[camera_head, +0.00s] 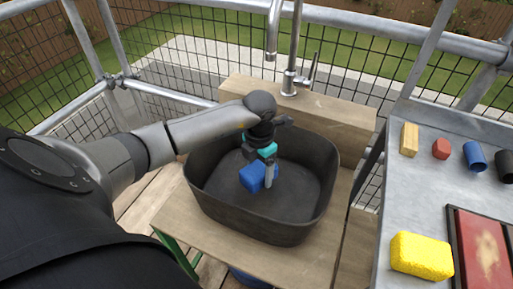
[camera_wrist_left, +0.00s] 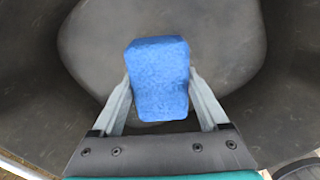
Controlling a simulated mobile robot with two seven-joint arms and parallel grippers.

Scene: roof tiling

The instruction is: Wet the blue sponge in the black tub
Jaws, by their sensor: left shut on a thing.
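The black tub (camera_head: 232,211) stands on a wooden bench in front of the tap. My left gripper (camera_head: 263,181) reaches down inside the tub and is shut on the blue sponge (camera_head: 252,177). In the left wrist view the blue sponge (camera_wrist_left: 160,80) sits between the two grey fingers of my left gripper (camera_wrist_left: 162,98), with the tub's dark floor (camera_wrist_left: 225,45) behind it. No clear water surface shows in the tub. I cannot tell whether the sponge touches the floor. My right gripper is out of view.
A metal tap (camera_head: 291,70) rises behind the tub on a wooden block (camera_head: 330,110). Mesh railings enclose the back.

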